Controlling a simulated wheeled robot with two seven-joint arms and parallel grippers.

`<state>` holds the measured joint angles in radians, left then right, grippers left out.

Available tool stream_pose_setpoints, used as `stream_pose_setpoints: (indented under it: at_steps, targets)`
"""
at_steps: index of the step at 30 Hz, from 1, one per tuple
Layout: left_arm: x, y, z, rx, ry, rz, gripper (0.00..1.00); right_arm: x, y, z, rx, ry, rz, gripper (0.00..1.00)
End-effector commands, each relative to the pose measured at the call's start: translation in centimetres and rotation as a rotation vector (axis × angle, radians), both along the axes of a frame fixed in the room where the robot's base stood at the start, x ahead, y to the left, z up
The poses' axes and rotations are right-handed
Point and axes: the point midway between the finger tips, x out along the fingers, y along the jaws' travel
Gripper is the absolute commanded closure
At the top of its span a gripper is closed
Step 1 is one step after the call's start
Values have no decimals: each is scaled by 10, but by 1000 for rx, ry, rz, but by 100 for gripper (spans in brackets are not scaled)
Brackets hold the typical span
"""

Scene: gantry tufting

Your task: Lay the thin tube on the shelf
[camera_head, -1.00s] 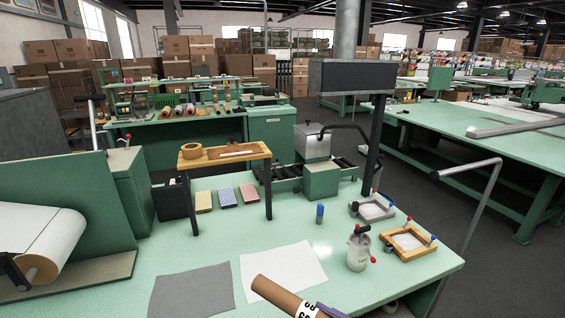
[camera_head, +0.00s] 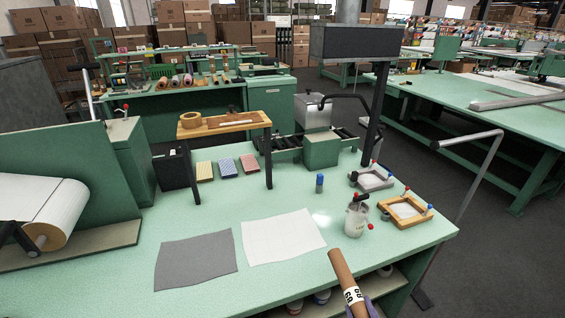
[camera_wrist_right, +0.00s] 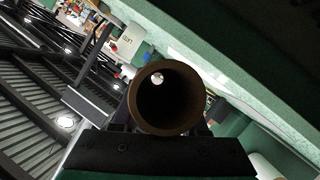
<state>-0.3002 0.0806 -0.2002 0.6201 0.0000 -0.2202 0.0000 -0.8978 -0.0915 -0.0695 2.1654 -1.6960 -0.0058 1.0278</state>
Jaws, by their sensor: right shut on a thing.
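A brown cardboard tube (camera_head: 343,277) with a black-and-white printed label band shows at the lower right of the head view. My right gripper (camera_head: 367,306), mostly cut off by the bottom edge, is shut on it near the label. The tube slants, its far end pointing up and left, in front of the table's front edge. The right wrist view shows the tube (camera_wrist_right: 167,98) end-on with its round open mouth. A raised wooden shelf (camera_head: 222,124) on dark legs stands at the back of the table, carrying a tape roll and a thin pale strip. My left gripper is out of view.
On the green table (camera_head: 200,222) lie a grey sheet (camera_head: 196,262) and a white sheet (camera_head: 283,237). A dark post (camera_head: 376,115) rises behind. Coloured blocks (camera_head: 227,167) lie near the shelf.

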Motion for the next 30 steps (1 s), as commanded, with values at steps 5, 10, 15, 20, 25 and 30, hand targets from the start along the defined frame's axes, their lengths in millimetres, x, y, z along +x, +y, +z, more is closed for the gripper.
stream_pose_setpoints:
  at_steps: [5,10,15,20,25,30]
  targets:
    - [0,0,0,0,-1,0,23,-2,-1,-9,0,24,-2,100]
    - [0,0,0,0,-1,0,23,-3,0,-14,-6,38,2,100]
    - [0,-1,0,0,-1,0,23,-3,0,-14,-1,37,-1,100]
    - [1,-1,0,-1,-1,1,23,-3,-1,-14,-1,36,-1,100]
    - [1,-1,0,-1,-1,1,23,-3,2,-17,-11,55,18,100]
    - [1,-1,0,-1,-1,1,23,-3,1,-16,-12,46,11,100]
